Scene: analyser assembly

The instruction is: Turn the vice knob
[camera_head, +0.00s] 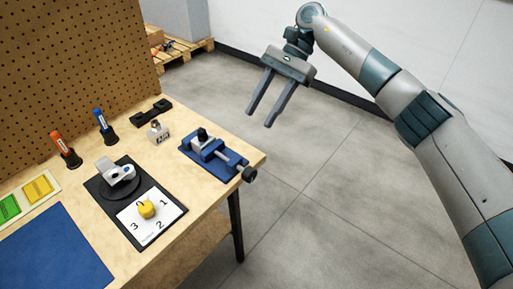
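The blue vice (208,154) sits on the wooden table near its right corner. Its dark vice knob (249,174) is at the end of a grey screw and sticks out at the table's right edge. My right gripper (258,118) is open and empty, with two long parallel fingers pointing down. In the picture it is above and right of the vice, over the floor beyond the table, and apart from the knob. My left gripper is not in view.
A black panel with a yellow dial knob (147,209) lies left of the vice. Orange (65,149) and blue (103,124) screwdrivers stand upright near the pegboard (70,70). A small padlock-like block (158,131) is behind the vice. The floor right of the table is clear.

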